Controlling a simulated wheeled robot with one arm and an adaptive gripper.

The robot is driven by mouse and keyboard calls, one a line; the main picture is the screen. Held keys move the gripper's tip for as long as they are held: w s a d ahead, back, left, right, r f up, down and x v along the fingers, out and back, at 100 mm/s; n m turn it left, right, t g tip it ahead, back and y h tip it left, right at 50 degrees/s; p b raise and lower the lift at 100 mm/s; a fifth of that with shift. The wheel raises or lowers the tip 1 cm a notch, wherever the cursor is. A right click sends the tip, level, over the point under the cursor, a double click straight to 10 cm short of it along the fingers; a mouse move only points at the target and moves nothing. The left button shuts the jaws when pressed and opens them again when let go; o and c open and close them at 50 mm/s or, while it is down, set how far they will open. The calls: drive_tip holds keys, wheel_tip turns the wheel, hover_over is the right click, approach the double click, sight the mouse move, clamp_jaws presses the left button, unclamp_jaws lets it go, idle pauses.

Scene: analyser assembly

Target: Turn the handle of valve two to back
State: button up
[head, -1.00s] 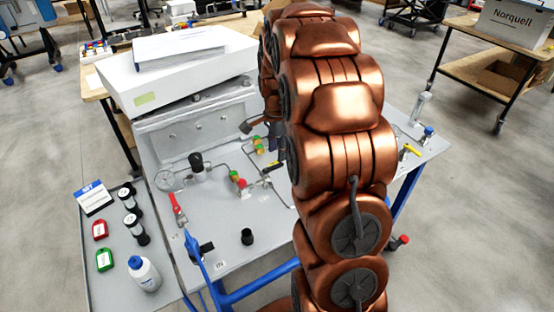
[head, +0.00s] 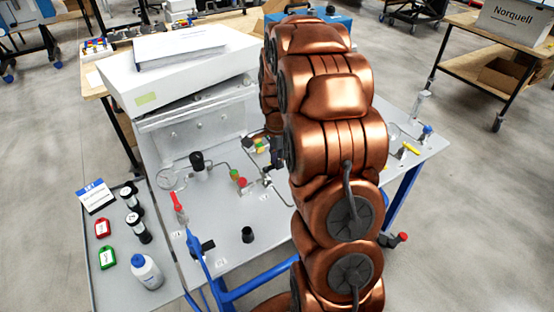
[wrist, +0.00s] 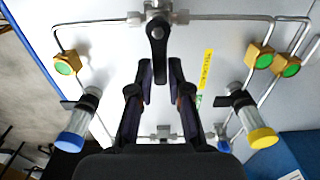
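In the wrist view a valve (wrist: 157,14) sits on a thin metal tube line, with a black handle (wrist: 157,44) pointing toward my gripper. My gripper (wrist: 160,68) is open, with one dark finger on each side of the handle's free end. I see a gap on both sides and cannot tell the depth between fingertips and handle. In the head view my gripper (head: 276,152) points down over the panel, partly hidden by my arm. The valve under it is mostly hidden there. No readable label shows which valve is number two.
Fittings with green faces (wrist: 67,64) and cylinders with a blue cap (wrist: 74,139) and a yellow cap (wrist: 262,137) flank my gripper. A red-handled valve (head: 178,205) and a black knob (head: 247,234) stand on the panel. A white box (head: 180,75) stands behind.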

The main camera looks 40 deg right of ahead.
clamp_jaws()
drive_tip(key=shift+w+f, duration=0.1)
drive_tip(key=n+b, duration=0.1)
drive_tip(key=w+n+b, duration=0.1)
drive_tip(key=b, duration=0.1)
drive_tip(key=shift+f+n, duration=0.1)
drive_tip(key=shift+n, duration=0.3)
drive_tip(key=n+b, duration=0.1)
drive_tip(key=w+n+b, duration=0.1)
drive_tip(key=n, duration=0.1)
drive_tip(key=n+b, duration=0.1)
drive_tip(key=n, duration=0.1)
drive_tip(key=shift+w+a+b, duration=0.25)
drive_tip(key=shift+a+b, duration=0.1)
drive_tip(key=shift+a, duration=0.05)
drive_tip(key=n+b, duration=0.1)
drive_tip(key=n, duration=0.1)
drive_tip(key=w+a+n+b, duration=0.1)
drive_tip(key=n, duration=0.2)
drive_tip(key=shift+a, duration=0.1)
drive_tip(key=n, duration=0.1)
drive_tip(key=a+n, duration=0.1)
drive_tip(key=n, duration=0.1)
drive_tip(key=n+b, duration=0.1)
drive_tip(key=n, duration=0.1)
drive_tip(key=shift+w+a, duration=0.35)
drive_tip(key=shift+r, duration=0.2)
drive_tip(key=o, duration=0.6)
unclamp_jaws()
drive_tip(key=shift+c, duration=0.2)
